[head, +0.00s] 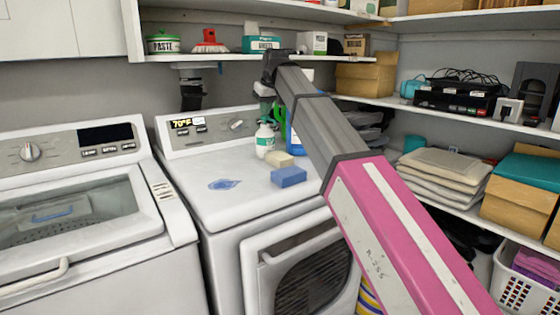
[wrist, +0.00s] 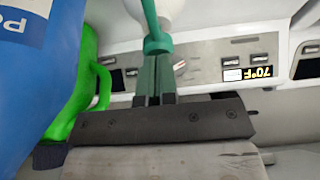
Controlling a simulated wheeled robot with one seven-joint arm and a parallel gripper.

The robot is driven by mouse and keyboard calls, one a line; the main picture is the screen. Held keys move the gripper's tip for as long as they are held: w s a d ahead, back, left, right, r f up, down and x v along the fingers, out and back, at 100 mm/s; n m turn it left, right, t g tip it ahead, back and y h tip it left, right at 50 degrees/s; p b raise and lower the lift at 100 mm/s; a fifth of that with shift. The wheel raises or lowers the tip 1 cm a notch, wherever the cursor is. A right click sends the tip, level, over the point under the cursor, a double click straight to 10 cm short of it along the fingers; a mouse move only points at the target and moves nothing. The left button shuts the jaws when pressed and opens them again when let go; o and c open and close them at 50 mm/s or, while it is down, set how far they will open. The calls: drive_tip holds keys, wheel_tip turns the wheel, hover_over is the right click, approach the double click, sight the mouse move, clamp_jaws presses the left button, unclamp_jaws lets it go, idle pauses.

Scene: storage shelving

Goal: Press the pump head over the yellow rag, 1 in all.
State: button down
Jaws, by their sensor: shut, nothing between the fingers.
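A white pump bottle (head: 264,142) with a green label stands on the dryer top. In the wrist view its teal pump head (wrist: 158,43) shows at the fingertips, with part of the white bottle (wrist: 180,10) beyond. My gripper (head: 265,92) is above the bottle, pointing down, shut and empty. In the wrist view the closed fingers (wrist: 155,62) overlap the pump head; I cannot tell whether they touch it. A pale yellow folded rag (head: 279,159) lies just right of the bottle's base.
A blue block (head: 288,177) lies in front of the rag. A blue jug (wrist: 35,75) with a green handle (wrist: 82,95) stands close beside my gripper. A shelf (head: 235,57) is just behind and above. The dryer's left front top is clear except for a blue spill (head: 224,184).

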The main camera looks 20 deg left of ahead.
idle(0.4)
drive_tip(key=shift+r, duration=1.4)
drive_tip(key=shift+r, duration=3)
